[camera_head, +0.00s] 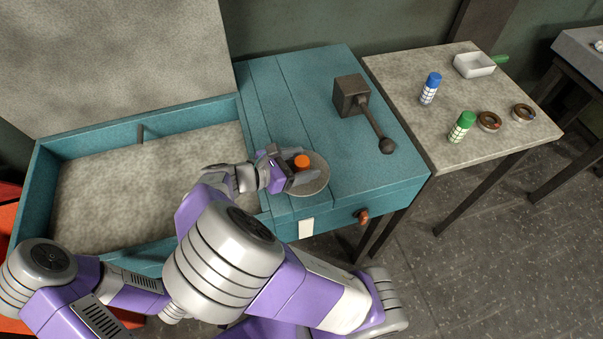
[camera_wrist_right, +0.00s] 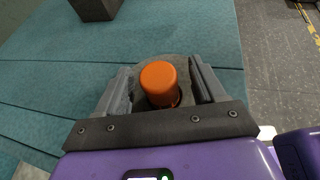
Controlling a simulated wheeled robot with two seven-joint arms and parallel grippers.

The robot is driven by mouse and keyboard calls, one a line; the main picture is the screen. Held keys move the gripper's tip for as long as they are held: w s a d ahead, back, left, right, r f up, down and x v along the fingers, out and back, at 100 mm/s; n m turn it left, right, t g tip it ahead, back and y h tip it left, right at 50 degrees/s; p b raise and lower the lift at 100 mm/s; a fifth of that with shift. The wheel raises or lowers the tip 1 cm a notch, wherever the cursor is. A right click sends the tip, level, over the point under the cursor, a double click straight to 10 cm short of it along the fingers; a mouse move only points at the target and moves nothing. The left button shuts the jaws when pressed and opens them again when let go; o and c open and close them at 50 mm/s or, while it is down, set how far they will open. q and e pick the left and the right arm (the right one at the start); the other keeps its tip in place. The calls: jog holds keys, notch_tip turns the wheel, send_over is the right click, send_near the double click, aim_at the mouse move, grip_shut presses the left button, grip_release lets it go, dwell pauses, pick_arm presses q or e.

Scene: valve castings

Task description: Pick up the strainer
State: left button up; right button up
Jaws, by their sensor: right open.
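A strainer with an orange cap (camera_head: 302,161) stands on a round grey disc (camera_head: 319,185) on the teal bench top. In the right wrist view the orange cap (camera_wrist_right: 159,80) sits between the two grey fingers. My right gripper (camera_head: 298,172) is open around it, with a finger on each side. A gap shows on the right side of the cap; contact on the left is hard to judge. The strainer's lower body is mostly hidden by the fingers and the cap. My left gripper is not in view.
A dark block with a ball-ended lever (camera_head: 351,97) stands behind on the teal bench (camera_head: 300,75). A blue-capped cylinder (camera_head: 430,88), a green-capped cylinder (camera_head: 462,127), two rings (camera_head: 489,121) and a white tray (camera_head: 473,66) are on the right table. An open grey-lined bin (camera_head: 110,200) lies left.

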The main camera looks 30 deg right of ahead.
jog(key=x, duration=0.2)
jog(key=shift+d+f+b, duration=0.15)
jog(key=shift+d+b, duration=0.15)
jog(key=c, duration=1.1)
